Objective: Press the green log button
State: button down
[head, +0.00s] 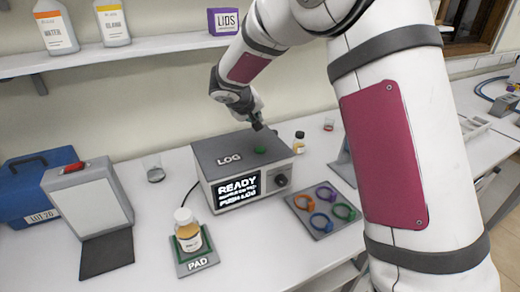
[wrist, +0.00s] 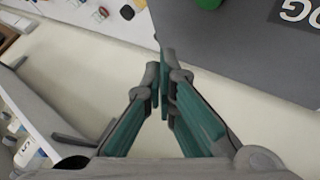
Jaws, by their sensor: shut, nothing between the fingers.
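The green log button (head: 260,150) sits on top of the grey LOG box (head: 222,172), to the right of the word LOG. The green button (wrist: 208,3) is partly cut off at the top edge there.
A bottle (head: 187,232) stands on the PAD (head: 200,264) in front. A mat with coloured rings (head: 322,209) lies right of the box, and a small bottle (head: 299,142) stands behind it. A shelf (head: 120,55) runs along the wall behind.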

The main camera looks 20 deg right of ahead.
jog(key=b, duration=0.2)
send_over(258, 149)
jog(key=f, duration=0.6)
jog(key=shift+w+f, duration=0.15)
jog(key=shift+w, duration=0.1)
jog(key=shift+s+f, duration=0.1)
jog(key=shift+f, duration=0.25)
dwell(0.7)
jog(key=shift+f+b, duration=0.3)
jog(key=shift+f, duration=0.1)
jog(key=shift+f+b, duration=0.35)
jog(key=shift+f, duration=0.1)
dwell(0.7)
jog(key=shift+r, duration=0.15)
dwell(0.3)
jog(key=shift+r, duration=0.75)
jog(key=shift+r, duration=0.1)
jog(key=shift+r+p, duration=0.9)
jog(key=shift+r, duration=1.5)
